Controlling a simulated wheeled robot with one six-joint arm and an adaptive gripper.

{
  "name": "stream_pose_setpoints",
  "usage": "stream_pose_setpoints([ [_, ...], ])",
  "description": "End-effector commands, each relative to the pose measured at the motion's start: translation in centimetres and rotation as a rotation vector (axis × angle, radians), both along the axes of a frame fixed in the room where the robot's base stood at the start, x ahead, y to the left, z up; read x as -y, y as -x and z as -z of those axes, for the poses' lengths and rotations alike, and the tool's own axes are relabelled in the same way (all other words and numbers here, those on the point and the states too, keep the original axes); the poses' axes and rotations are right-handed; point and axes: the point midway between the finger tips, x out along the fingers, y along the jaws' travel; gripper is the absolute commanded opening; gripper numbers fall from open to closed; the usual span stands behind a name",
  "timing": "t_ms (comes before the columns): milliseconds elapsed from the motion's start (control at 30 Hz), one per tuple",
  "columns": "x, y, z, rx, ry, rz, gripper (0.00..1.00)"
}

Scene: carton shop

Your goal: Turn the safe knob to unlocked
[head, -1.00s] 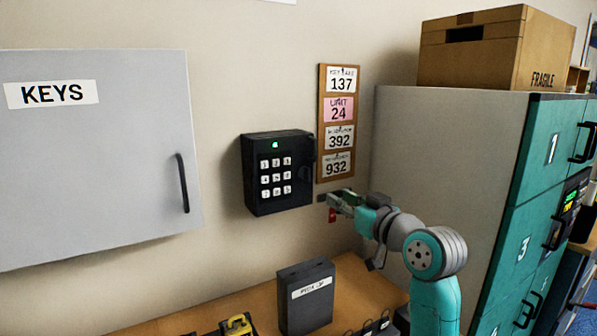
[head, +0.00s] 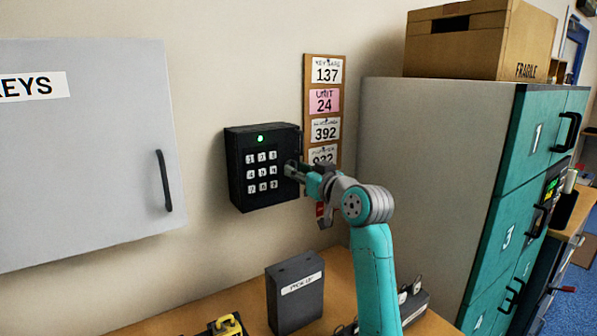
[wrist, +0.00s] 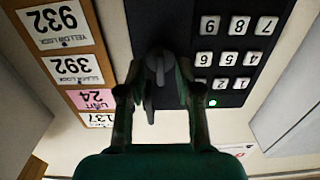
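The black safe (head: 236,170) is mounted on the wall, with a white number keypad (head: 262,172) and a lit green light (head: 260,139). It also shows upside down in the wrist view (wrist: 215,60). Its dark grey knob (wrist: 158,68) is on the face beside the keypad; in the head view my gripper mostly covers it. My gripper (head: 296,173) is at the safe's right side. In the wrist view the fingers of my gripper (wrist: 158,85) stand apart on both sides of the knob, open. I cannot tell whether they touch it. No knob marking is readable.
A board of number cards (head: 325,100) hangs right of the safe. A grey KEYS cabinet (head: 110,140) is at left. A dark box (head: 296,291) stands on the wooden bench (head: 345,270) below. Teal lockers (head: 440,130) rise at right, with a cardboard box (head: 480,40) on top.

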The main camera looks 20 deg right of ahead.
Motion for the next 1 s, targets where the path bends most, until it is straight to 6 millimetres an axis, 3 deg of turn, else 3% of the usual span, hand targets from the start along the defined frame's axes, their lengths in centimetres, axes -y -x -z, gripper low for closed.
stream_pose_setpoints([
  [333, -0.17, -0.44, 0.01, 0.0, 0.0, 0.0, 0.34],
  [367, -0.17, -0.44, 0.01, 0.0, 0.0, 0.0, 0.32],
  [500, -0.17, -0.43, 0.01, 0.0, 0.0, 0.0, 0.0],
  [1000, -0.17, -0.43, 0.02, -0.019, -0.06, 0.0, 0.0],
])
